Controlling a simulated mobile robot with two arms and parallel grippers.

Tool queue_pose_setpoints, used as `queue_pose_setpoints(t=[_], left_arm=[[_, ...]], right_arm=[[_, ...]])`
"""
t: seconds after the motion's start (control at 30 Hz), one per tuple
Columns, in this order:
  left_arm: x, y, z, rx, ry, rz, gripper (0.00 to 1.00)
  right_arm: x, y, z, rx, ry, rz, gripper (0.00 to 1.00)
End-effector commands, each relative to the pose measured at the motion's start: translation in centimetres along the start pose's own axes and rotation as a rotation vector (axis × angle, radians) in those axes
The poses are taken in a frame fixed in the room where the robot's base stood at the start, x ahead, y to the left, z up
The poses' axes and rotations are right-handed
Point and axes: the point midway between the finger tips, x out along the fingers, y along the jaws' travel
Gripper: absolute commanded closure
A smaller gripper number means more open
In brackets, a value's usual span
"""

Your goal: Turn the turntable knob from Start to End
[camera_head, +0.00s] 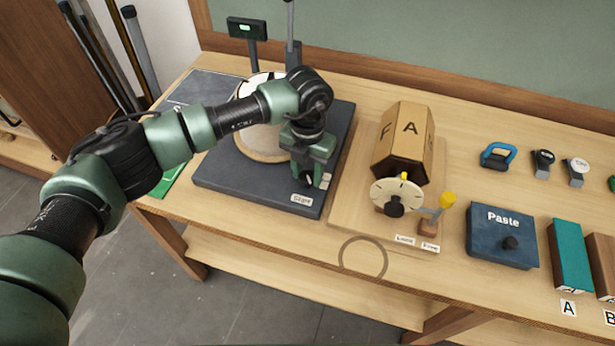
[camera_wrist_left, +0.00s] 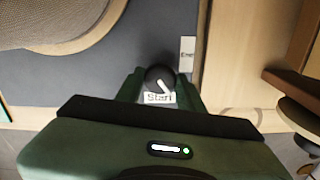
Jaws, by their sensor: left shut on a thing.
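The turntable base (camera_head: 270,190) is a dark slab on the bench, with a round pale platter (camera_head: 262,150) partly hidden by my left arm. My left gripper (camera_head: 307,178) points down at the slab's near right corner, shut on the small black knob. The knob (camera_wrist_left: 159,77) shows between the green fingers in the left wrist view, and its white pointer mark slants toward the Start label. The Start label (camera_head: 302,199) lies right in front of it. The End label (camera_wrist_left: 187,54) sits to the right and a little beyond the knob. My right gripper is out of view.
A hexagonal lettered drum (camera_head: 404,140) with a cream dial (camera_head: 397,196) stands right of the turntable. A blue Paste box (camera_head: 502,236) and a teal block (camera_head: 571,256) are farther right. A display post (camera_head: 247,30) stands behind.

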Motion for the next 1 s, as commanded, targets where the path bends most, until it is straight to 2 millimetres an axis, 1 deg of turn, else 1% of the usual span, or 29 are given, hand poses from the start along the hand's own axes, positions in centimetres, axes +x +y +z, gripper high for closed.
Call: queue_pose_setpoints(t=[0.03, 0.2, 1.0], left_arm=[[0.4, 0.0, 0.1, -0.045, -0.002, 0.0, 1.0], [0.3, 0.0, 0.1, -0.206, -0.003, -0.001, 1.0], [0.2, 0.0, 0.1, -0.967, -0.003, -0.001, 1.0]], right_arm=[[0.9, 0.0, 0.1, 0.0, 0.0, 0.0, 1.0], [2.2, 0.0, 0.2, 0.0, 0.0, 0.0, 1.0], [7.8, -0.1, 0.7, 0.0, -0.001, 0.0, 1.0]])
